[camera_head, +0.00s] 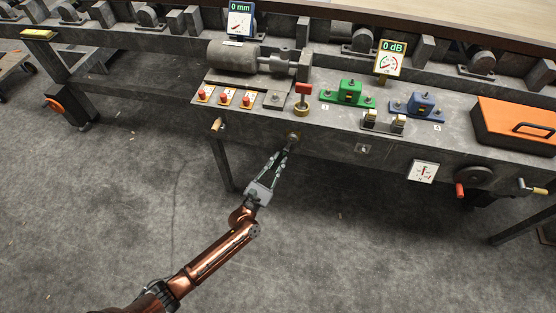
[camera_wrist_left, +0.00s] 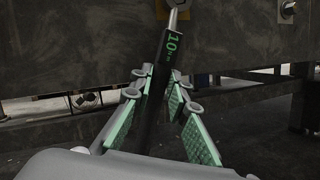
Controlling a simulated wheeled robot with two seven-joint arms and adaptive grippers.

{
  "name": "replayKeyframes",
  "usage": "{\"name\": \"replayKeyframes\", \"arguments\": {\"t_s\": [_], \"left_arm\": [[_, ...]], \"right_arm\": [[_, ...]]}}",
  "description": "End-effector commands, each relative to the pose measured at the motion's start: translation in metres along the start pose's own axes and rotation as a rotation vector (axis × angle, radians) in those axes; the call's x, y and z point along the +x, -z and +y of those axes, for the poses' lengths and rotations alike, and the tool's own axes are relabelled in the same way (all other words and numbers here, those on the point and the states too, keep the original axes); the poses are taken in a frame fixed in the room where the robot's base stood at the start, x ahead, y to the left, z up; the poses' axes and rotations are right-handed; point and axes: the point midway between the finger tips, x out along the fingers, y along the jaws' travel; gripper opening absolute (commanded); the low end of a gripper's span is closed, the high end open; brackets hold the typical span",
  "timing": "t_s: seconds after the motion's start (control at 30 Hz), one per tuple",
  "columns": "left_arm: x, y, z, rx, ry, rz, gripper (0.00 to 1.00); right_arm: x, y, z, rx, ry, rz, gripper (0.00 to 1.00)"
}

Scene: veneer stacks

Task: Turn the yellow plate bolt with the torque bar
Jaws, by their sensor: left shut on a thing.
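My left gripper (camera_head: 281,152) is shut on the torque bar, just below the front edge of the bench. In the left wrist view the torque bar (camera_wrist_left: 160,85) is a dark handle with a green "10" marking and a silver shank, slightly tilted between the fingers. I cannot tell whether the bar's end is seated on the bolt. My right gripper is not in view.
The bench (camera_head: 330,150) carries red switches, a green block (camera_head: 349,93), a blue block (camera_head: 421,105) and an orange case (camera_head: 515,122). A wooden-handled lever (camera_head: 217,125) sticks out left of the plate. Red and yellow crank handles are at right.

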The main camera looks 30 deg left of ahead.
Motion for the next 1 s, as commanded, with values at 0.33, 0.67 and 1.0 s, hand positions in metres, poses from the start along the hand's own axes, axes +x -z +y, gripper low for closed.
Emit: {"name": "replayKeyframes", "arguments": {"t_s": [0.33,0.67,1.0], "left_arm": [[-0.0004,-0.0009,0.0,0.0,-0.001,-0.001,0.0],[-0.0048,-0.0022,-0.001,0.0,0.0,0.0,0.0],[-0.0057,-0.0027,-0.0013,0.0,0.0,-0.001,0.0]], "right_arm": [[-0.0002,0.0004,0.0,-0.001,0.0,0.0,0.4],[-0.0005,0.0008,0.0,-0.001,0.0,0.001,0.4],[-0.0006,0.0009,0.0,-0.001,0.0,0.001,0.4]]}}
